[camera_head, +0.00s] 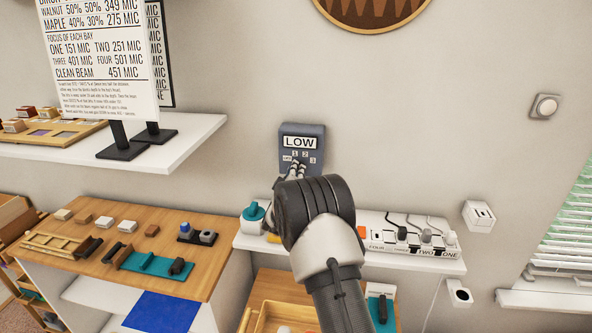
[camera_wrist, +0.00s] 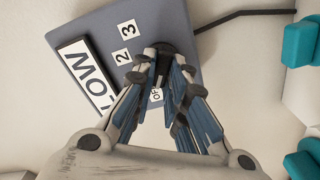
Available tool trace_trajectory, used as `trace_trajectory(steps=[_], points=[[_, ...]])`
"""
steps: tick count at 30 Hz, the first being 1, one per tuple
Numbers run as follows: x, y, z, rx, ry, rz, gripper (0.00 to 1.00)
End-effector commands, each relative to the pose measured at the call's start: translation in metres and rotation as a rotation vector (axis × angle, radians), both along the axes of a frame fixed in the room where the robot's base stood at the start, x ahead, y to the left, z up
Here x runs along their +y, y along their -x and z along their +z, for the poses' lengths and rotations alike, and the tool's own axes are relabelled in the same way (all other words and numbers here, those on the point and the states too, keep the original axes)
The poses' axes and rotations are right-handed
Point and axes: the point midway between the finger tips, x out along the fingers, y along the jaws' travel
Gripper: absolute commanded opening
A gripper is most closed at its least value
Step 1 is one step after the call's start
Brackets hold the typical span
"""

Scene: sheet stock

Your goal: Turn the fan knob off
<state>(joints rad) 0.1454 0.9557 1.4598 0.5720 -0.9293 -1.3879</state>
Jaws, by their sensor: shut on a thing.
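The grey-blue fan control panel (camera_head: 288,131) is on the wall, with a white LOW plate (camera_head: 300,143) and small labels OFF, 1, 2 and 3. In the wrist view the panel (camera_wrist: 150,30) appears turned, with its LOW plate (camera_wrist: 86,75) at left. The dark round knob (camera_wrist: 178,49) is on the panel near the OFF label (camera_wrist: 156,95). My gripper (camera_head: 298,167) reaches the panel's lower part. In the wrist view my gripper (camera_wrist: 168,66) has its fingertips closed around the knob. They partly hide it, so I cannot tell which label it points to.
A white shelf (camera_head: 350,258) below the panel holds a labelled switch box (camera_head: 408,238) with plugs and a teal-topped container (camera_head: 254,212). A wooden bench (camera_head: 190,278) with small blocks stands at left. A sign (camera_head: 100,60) stands on the upper left shelf.

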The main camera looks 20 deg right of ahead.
Motion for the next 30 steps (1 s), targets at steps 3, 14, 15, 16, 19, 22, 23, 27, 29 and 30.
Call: trace_trajectory(steps=[3, 14, 15, 16, 19, 22, 23, 27, 29, 30], points=[[0.0004, -0.0001, -0.0001, 0.014, 0.022, 0.001, 0.0], [0.0004, -0.0002, -0.0005, 0.025, 0.038, 0.001, 0.0], [0.0003, -0.0002, -0.0006, 0.025, 0.038, 0.001, 0.0], [0.0004, -0.0001, -0.0006, 0.025, 0.038, 0.001, 0.0], [0.0004, -0.0001, -0.0006, 0.025, 0.038, 0.001, 0.15], [0.0004, -0.0001, -0.0006, 0.025, 0.036, 0.0, 0.21], [0.0004, -0.0001, -0.0006, 0.025, 0.036, 0.0, 0.23], [0.0002, -0.0001, -0.0006, 0.024, 0.036, 0.0, 0.33], [0.0001, -0.0001, -0.0005, 0.024, 0.036, 0.0, 0.33], [0.0001, -0.0001, -0.0005, 0.024, 0.036, 0.0, 0.33]])
